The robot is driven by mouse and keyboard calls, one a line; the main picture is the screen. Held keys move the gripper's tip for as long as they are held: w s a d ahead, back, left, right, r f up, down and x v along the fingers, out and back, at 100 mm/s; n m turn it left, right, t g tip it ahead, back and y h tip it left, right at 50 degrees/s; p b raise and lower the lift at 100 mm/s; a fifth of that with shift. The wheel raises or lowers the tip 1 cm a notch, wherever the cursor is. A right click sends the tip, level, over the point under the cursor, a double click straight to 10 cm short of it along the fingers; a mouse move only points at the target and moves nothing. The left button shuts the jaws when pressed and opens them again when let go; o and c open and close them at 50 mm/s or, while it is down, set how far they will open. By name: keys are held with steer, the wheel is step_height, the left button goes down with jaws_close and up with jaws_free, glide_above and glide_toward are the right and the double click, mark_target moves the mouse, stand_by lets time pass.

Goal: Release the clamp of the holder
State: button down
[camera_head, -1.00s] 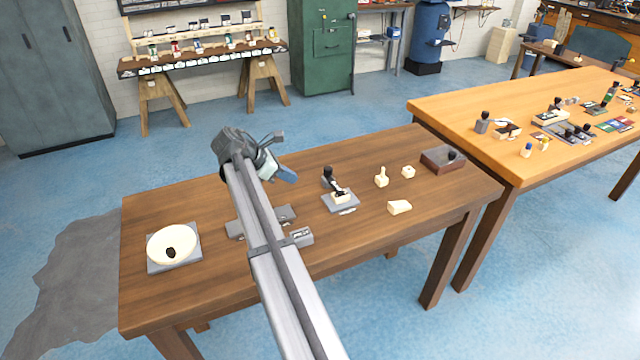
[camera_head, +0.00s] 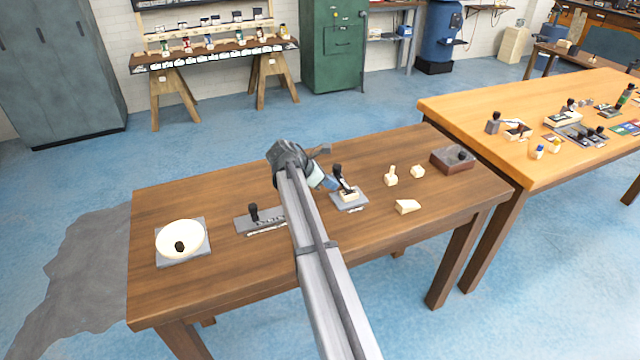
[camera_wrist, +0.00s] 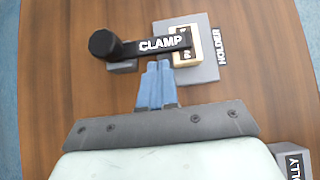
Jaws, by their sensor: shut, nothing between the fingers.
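The holder (camera_wrist: 206,71) is a grey plate with its name printed beside it, and a pale wooden piece sits on it. The black clamp (camera_wrist: 150,46), labelled CLAMP, lies across this piece, with a round black knob at its left end. In the head view the holder (camera_head: 349,204) is on the wooden table, and the clamp (camera_head: 342,181) shows above it with its knob upward. My gripper (camera_wrist: 158,68) has blue fingers shut together and empty. The fingertips are just short of the clamp arm in the wrist view; contact cannot be told. In the head view my gripper (camera_head: 330,183) is just left of the clamp.
The brown table (camera_head: 250,285) also carries a white bowl (camera_head: 180,238) at the left and a grey fixture with a black knob (camera_head: 254,213). Small pale blocks (camera_head: 407,206) and a dark box (camera_head: 452,160) are at the right. The table's front is clear.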

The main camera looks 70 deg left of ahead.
steer(key=shift+w, duration=0.45)
steer(key=shift+d, duration=0.15)
steer(key=shift+n+y, duration=0.3)
steer(key=shift+n, duration=0.1)
steer(key=shift+w, duration=0.1)
